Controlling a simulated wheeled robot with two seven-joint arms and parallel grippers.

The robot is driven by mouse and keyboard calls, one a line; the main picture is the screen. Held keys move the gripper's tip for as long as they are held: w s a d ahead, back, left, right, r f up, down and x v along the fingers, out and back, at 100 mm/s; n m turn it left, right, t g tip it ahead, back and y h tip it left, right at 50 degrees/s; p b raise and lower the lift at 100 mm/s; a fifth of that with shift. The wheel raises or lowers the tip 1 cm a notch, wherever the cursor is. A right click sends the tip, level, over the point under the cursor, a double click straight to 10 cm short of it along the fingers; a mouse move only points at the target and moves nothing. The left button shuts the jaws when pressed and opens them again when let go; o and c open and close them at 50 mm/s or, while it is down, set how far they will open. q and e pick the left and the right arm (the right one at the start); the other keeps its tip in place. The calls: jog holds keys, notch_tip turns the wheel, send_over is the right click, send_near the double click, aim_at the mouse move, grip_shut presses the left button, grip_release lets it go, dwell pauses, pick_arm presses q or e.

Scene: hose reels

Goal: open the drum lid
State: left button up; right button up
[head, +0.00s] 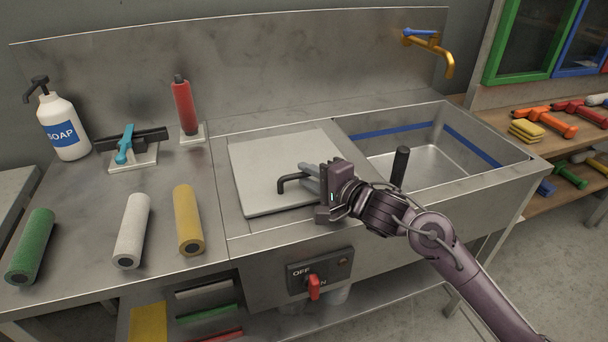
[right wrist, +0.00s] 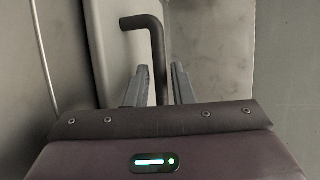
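The drum lid (head: 265,165) is a light grey square plate lying flat and shut in the steel counter, left of the sink. Its black bent handle (head: 288,180) stands at the lid's right front part. My right gripper (head: 311,182) is at the handle's right end. In the right wrist view the handle (right wrist: 155,45) runs down between the two grey fingers (right wrist: 159,85). The fingers are apart, with a gap visible at the handle's right side. The handle's lower end is hidden behind the gripper body. My left gripper is not in view.
A steel sink (head: 425,165) with a black upright post (head: 400,165) lies to the right. A red switch (head: 313,288) is on the front panel.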

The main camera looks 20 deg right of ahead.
jog(key=shift+x, duration=0.8)
jog(key=shift+c, duration=0.4)
grip_shut()
